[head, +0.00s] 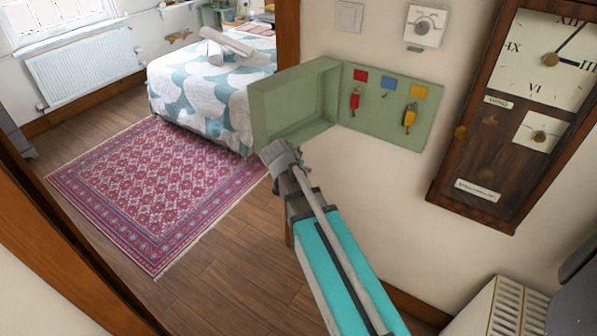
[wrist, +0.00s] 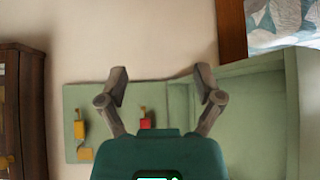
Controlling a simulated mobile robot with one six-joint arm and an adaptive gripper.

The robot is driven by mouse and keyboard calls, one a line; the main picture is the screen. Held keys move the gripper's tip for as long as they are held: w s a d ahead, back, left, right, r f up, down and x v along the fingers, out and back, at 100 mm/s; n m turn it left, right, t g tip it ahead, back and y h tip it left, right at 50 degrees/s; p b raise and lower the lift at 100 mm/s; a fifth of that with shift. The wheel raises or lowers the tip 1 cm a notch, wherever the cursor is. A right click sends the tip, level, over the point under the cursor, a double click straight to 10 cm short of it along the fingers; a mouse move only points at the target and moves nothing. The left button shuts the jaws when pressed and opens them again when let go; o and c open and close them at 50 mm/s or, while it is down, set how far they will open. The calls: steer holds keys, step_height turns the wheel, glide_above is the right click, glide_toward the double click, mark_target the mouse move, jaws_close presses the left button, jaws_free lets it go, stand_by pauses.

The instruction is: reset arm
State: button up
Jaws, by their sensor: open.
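My gripper (head: 283,158) is at the end of my teal arm, in front of the lower edge of an open green key box on the wall. In the wrist view my gripper (wrist: 161,78) has its two fingers spread apart, with nothing between them. The green key box (head: 290,98) also fills the lower right of the wrist view (wrist: 250,110). The arm reaches up and left from the bottom of the head view.
A red key tag (head: 355,99) and a yellow key tag (head: 409,116) hang on the box's panel (head: 385,118). A wall clock (head: 510,110) hangs to the right, above a white heater (head: 503,310). A bed (head: 205,95) and rug (head: 150,185) lie beyond the doorway.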

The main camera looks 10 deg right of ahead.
steer(key=shift+s+a+f, duration=0.2)
steer(key=shift+a+f, duration=0.05)
steer(key=shift+a, duration=0.05)
stand_by(0.5)
steer(key=s+f+n+g+y+b, duration=0.2)
steer(key=s+f+n+g, duration=0.1)
steer(key=s, duration=0.5)
steer(key=s+f+n+g+y+b, duration=0.2)
steer(key=s+f+n, duration=0.3)
steer(key=s, duration=0.4)
steer(key=shift+f+g+y+b, duration=0.35)
steer(key=shift+g+y, duration=0.15)
steer(key=shift+y, duration=0.2)
stand_by(0.7)
steer(key=c, duration=0.4)
